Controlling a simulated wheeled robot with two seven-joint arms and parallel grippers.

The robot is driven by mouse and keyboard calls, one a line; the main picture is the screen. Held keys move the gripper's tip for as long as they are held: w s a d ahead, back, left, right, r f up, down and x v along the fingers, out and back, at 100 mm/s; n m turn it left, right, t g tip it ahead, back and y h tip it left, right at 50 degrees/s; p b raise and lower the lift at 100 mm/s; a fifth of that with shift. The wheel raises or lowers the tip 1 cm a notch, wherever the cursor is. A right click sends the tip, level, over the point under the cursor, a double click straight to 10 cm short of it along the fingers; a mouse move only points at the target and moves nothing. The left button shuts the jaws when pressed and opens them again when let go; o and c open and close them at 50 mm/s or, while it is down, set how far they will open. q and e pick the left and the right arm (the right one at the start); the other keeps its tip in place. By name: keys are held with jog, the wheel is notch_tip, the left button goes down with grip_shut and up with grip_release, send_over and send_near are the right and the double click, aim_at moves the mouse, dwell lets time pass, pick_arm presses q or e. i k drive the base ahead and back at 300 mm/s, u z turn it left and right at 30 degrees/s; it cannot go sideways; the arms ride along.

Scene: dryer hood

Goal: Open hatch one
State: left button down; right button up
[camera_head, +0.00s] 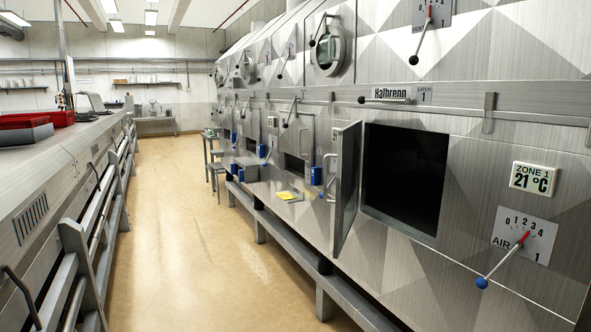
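The hatch door (346,186) beside the zone 1 panel stands open. It sticks out from the left edge of a dark square opening (404,178) in the metal dryer wall. A small handle (329,177) shows on the door's left side. Above the opening is a horizontal bar with a dark knob (384,100), next to a small label with the number 1 (424,96). The inside of the opening is too dark to make out. Neither of my grippers is in view.
A "ZONE 1" display (533,179) reads 21 °C, above an air dial (523,237) with a blue-knobbed lever (482,283). A low rail (325,280) runs along the dryer. A metal counter (50,185) lines the left side. The aisle floor (190,230) between is clear.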

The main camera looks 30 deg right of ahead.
aim_at(349, 139)
jog(key=i, duration=3.55)
jog(key=z, duration=3.65)
